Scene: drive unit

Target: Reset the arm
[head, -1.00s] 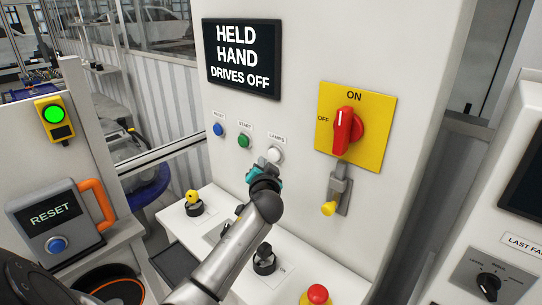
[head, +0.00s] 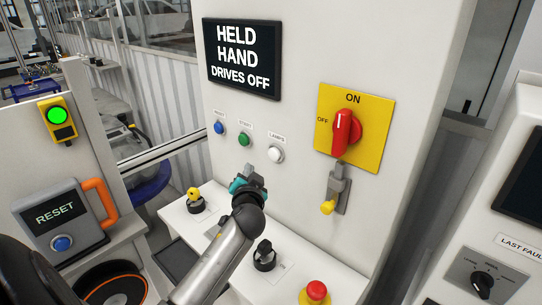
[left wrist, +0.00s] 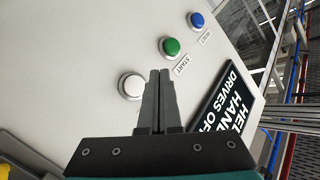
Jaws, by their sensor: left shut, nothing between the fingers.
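My left gripper (head: 250,172) is shut and empty in front of the white panel, just below and left of the white LAMPS button (head: 276,154). In the left wrist view its closed fingers (left wrist: 159,75) point at the panel beside the white button (left wrist: 131,87), apart from it as far as I can tell. The blue button (head: 218,128) and green START button (head: 244,139) are up and left of it. A grey box marked RESET (head: 60,222) with a blue button and orange handle stands at left. The screen (head: 243,58) reads HELD HAND DRIVES OFF. My right gripper is not in view.
A red rotary switch (head: 342,132) on a yellow plate points to ON, with a yellow-tipped lever (head: 329,207) below. A white shelf carries a yellow-topped knob (head: 195,200), a black knob (head: 265,255) and a red mushroom button (head: 316,293). A green lamp (head: 56,115) is lit at left.

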